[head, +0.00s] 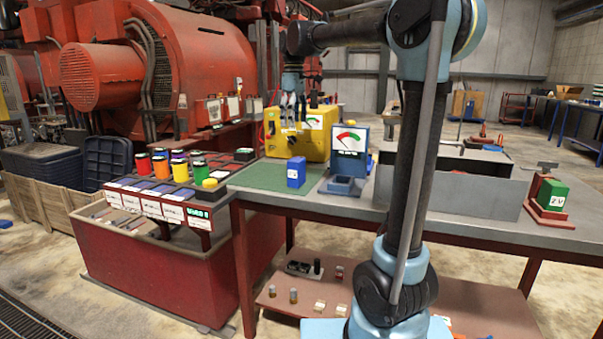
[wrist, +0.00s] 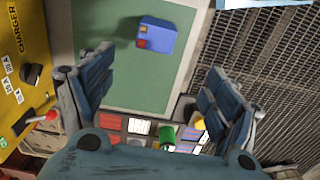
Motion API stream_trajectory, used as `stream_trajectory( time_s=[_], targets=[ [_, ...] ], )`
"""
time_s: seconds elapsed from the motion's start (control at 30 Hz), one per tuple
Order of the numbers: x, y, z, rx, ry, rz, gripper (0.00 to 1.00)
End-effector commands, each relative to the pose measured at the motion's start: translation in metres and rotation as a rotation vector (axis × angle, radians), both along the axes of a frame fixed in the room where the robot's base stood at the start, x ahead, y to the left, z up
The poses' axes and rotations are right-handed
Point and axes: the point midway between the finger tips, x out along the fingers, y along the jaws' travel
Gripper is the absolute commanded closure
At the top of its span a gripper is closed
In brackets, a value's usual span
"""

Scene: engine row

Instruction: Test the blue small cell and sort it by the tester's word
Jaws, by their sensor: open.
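The blue small cell (head: 296,172) stands on the green mat (head: 258,178) on the workbench, with a pale label on its front. In the wrist view the cell (wrist: 157,36) shows from above, with a red and a yellowish terminal at one end. The tester (head: 350,142), blue with a dial face and needle, stands just right of the cell; its blue cradle (head: 343,186) looks empty. My gripper (head: 291,103) is above the bench, in front of the yellow charger (head: 283,142). Its fingers (wrist: 150,88) are spread wide with nothing between them; the cell is apart from them.
A labelled sorting rack (head: 160,203) with several coloured jars stands on the left. A grey metal trough (head: 460,192) lies behind my arm. A green cell (head: 553,194) marked 2V sits in a red holder at right. Small items lie on the lower shelf (head: 330,315).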

Motion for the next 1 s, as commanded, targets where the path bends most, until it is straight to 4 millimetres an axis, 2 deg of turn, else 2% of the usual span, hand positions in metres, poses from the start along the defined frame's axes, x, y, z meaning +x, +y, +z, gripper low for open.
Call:
stream_trajectory(
  time_s=[0.3, 0.6, 1.0],
  targets=[
    [0.005, -0.014, -0.049, 0.000, 0.000, -0.020, 0.18],
    [0.005, -0.016, -0.100, 0.000, 0.000, -0.024, 0.18],
    [0.008, -0.016, -0.131, 0.000, 0.000, -0.024, 0.18]
  ],
)
